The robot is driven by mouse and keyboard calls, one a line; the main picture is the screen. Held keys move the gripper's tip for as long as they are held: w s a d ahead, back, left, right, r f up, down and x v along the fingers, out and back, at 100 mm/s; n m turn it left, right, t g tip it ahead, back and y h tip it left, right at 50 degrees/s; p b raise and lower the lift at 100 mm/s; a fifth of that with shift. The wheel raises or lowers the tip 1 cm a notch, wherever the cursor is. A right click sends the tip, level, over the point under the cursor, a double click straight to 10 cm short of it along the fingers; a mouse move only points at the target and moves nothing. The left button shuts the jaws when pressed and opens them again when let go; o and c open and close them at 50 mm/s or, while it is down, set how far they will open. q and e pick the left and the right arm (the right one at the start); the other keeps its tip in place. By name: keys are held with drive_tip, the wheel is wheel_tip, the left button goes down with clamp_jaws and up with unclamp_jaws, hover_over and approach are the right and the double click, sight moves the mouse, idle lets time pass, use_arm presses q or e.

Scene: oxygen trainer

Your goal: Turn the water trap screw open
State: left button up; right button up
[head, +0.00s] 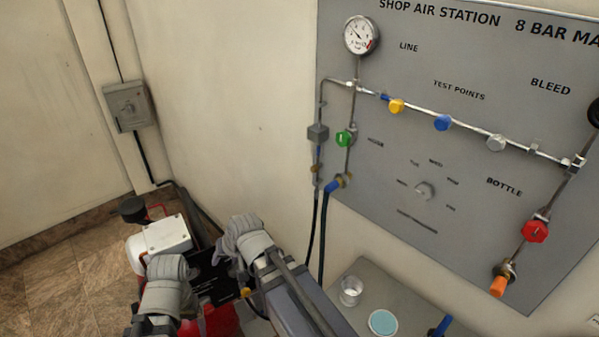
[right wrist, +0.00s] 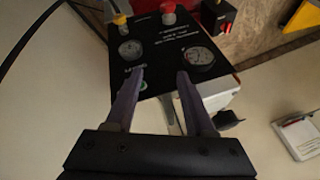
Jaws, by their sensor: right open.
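My right gripper (right wrist: 161,74) is open, with two grey-purple fingers spread in front of a black panel (right wrist: 168,48) in the right wrist view. Nothing is visibly held between them. A small greenish round part (right wrist: 143,86) shows beside the left fingertip; contact cannot be told. I cannot single out the water trap screw by any readable label. In the head view, grey links of my arms partly cover the black panel (head: 213,274). I cannot make out my left gripper.
A grey wall panel (head: 380,205) carries pipes, a gauge (head: 361,35) and coloured knobs. A shelf (head: 345,318) below holds a clear cup (head: 350,291) and a blue disc (head: 383,322). Floor is clear at left.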

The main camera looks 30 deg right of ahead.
drive_tip(key=w+a+r+m+t+y, duration=0.2)
drive_tip(key=w+r+m+t, duration=0.75)
drive_tip(key=w+r, duration=0.35)
drive_tip(key=w+d+r+m+t+h, duration=0.2)
drive_tip(key=d+r+m+t+h, duration=0.35)
drive_tip(key=r+m, duration=0.5)
drive_tip(key=s+d+m+g+h, duration=0.3)
drive_tip(key=s+d+m+h, duration=0.2)
drive_tip(key=d+m+h, duration=0.8)
drive_tip(key=m+g+h, duration=0.3)
drive_tip(key=m+g, duration=0.8)
drive_tip(key=m, duration=0.7)
approach(312, 170)
drive_tip(key=shift+x, duration=4.1)
drive_tip(key=shift+c, duration=0.2)
clamp_jaws()
